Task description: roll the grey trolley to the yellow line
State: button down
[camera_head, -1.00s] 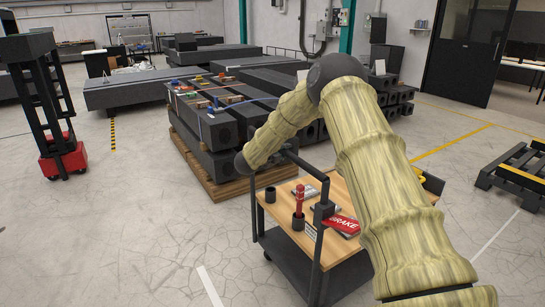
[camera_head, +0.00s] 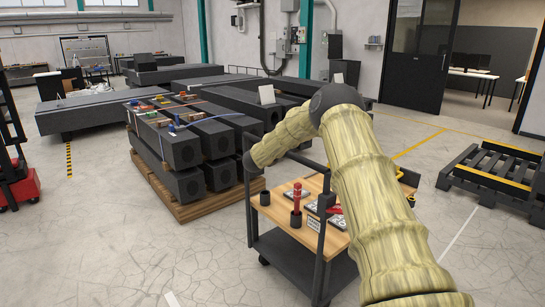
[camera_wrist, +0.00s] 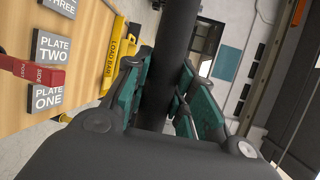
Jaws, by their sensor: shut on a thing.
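The grey trolley (camera_head: 319,262) stands in front of me in the head view, with a dark frame and a wooden top. My arm covers its right side. In the wrist view a dark upright bar (camera_wrist: 176,35) of the trolley passes between the green pads of my gripper (camera_wrist: 160,88), which is shut on it. The fingers are hidden behind my arm in the head view. A yellow line (camera_head: 418,145) runs across the floor beyond the trolley to the right, apart from it.
On the trolley top are a red-handled tool (camera_head: 297,196), plates (camera_wrist: 50,53) and a yellow load bar (camera_wrist: 120,55). Stacked granite beds (camera_head: 190,148) stand on a pallet close at left. A dark pallet (camera_head: 492,178) lies at right. Floor between it and the trolley is clear.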

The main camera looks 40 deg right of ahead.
jog(key=shift+d+f, duration=0.1)
jog(key=shift+d, duration=0.95)
jog(key=c, duration=1.2)
grip_release()
jog(key=shift+o, duration=0.2)
jog(key=shift+a, duration=0.15)
jog(key=v, duration=1.1)
jog(key=shift+s+a, duration=0.2)
jog(key=shift+a, duration=0.05)
